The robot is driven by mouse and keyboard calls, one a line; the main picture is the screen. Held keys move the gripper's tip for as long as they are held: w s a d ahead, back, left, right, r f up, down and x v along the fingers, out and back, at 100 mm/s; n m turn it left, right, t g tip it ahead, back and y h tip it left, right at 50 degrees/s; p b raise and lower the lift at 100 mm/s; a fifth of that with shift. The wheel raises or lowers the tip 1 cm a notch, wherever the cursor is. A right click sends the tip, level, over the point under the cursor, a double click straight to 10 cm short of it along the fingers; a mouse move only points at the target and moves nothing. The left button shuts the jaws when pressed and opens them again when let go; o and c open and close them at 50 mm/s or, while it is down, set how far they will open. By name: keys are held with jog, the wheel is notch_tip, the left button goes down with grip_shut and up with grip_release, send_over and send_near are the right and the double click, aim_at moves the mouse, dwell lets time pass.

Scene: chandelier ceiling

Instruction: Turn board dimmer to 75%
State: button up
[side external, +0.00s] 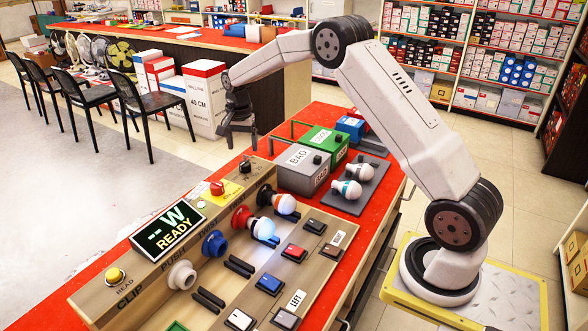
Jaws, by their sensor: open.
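The wooden test board (222,254) lies on the red counter with a row of sockets. At its far end are a red knob (217,188) on a yellow plate and a small black knob (245,166). I cannot tell for sure which one is the dimmer, and no setting is readable. My gripper (240,143) points down above the far end of the board, near the black knob, with its fingers apart and nothing between them.
A lit bulb (263,228) and another bulb (284,204) sit at the board. A grey bin (301,170), a green bin (325,143) and a tray with bulbs (362,183) stand right of my gripper. White boxes (204,98) stand behind.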

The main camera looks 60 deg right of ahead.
aim_at(244, 162)
jog(key=shift+f, duration=3.2)
grip_shut()
jog(key=shift+n, duration=0.5)
jog(key=n, duration=0.3)
jog(key=shift+n, duration=2.5)
